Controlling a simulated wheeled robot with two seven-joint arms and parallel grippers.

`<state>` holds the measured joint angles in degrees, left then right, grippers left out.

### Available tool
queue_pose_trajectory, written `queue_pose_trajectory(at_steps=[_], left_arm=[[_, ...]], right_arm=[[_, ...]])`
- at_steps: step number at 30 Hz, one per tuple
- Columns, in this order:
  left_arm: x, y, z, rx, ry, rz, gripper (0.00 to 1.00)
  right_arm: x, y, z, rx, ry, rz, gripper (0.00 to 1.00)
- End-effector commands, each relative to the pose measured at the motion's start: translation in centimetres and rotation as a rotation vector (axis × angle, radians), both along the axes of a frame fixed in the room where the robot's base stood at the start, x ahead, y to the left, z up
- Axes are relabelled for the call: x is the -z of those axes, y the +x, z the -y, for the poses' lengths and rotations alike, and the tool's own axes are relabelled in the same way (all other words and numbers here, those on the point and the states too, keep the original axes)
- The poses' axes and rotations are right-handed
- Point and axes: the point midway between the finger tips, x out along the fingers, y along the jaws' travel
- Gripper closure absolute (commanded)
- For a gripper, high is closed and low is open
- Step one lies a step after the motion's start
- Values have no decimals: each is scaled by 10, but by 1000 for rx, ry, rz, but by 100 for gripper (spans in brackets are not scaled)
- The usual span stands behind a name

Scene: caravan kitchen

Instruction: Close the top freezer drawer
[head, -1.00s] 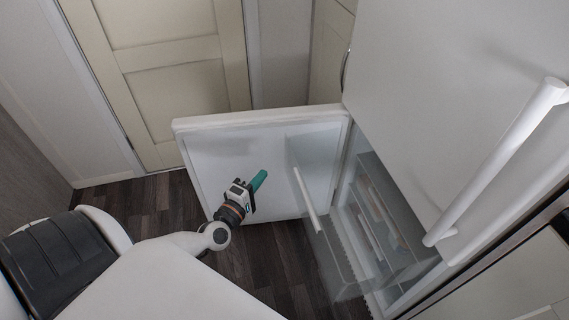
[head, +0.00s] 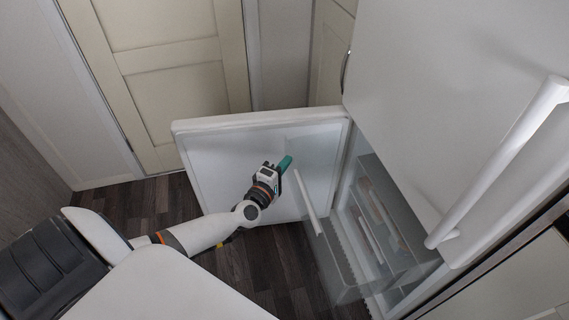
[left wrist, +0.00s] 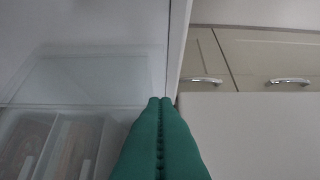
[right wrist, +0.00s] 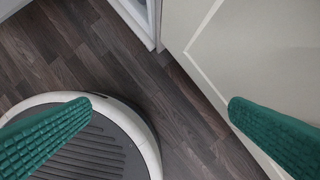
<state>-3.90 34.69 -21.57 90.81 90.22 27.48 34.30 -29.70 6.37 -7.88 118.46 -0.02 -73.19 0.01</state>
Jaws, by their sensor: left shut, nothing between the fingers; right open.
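The top freezer drawer (head: 345,265) is pulled out from the lower compartment. It is translucent, with a pale handle bar (head: 308,203) along its front. Its inside shows in the left wrist view (left wrist: 85,120), with flat packs (left wrist: 70,150) in it. My left gripper (head: 287,162) has green fingers, shut and empty, close to the far end of the handle bar; I cannot tell if they touch. The fingertips also show in the left wrist view (left wrist: 160,101). My right gripper (right wrist: 160,100) is open and empty above the floor, away from the drawer.
The freezer door (head: 225,165) stands wide open behind my left gripper. The closed upper fridge door (head: 440,90) has a long white handle (head: 500,160). A cream door (head: 170,75) is at the back. Dark wooden floor (head: 270,262) lies free before the drawer.

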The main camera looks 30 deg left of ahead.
Motion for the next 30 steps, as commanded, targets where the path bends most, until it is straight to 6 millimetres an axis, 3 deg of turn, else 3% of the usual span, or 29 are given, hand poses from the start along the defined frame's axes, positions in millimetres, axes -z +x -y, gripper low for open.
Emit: queue_pose_trajectory(at_steps=[6,8,16,20,30], left_arm=[[-2,12,10,0,-5,2,100],[-2,20,17,-1,-7,4,100],[-2,79,69,1,-8,4,100],[0,109,94,1,-7,3,100],[2,160,138,2,-3,1,100]], right_arm=[[0,0,0,0,2,4,0],[12,0,0,-1,0,-9,0],[29,-1,-1,-3,0,-13,0],[15,0,-1,-1,1,-4,0],[-51,-5,2,4,2,32,0]])
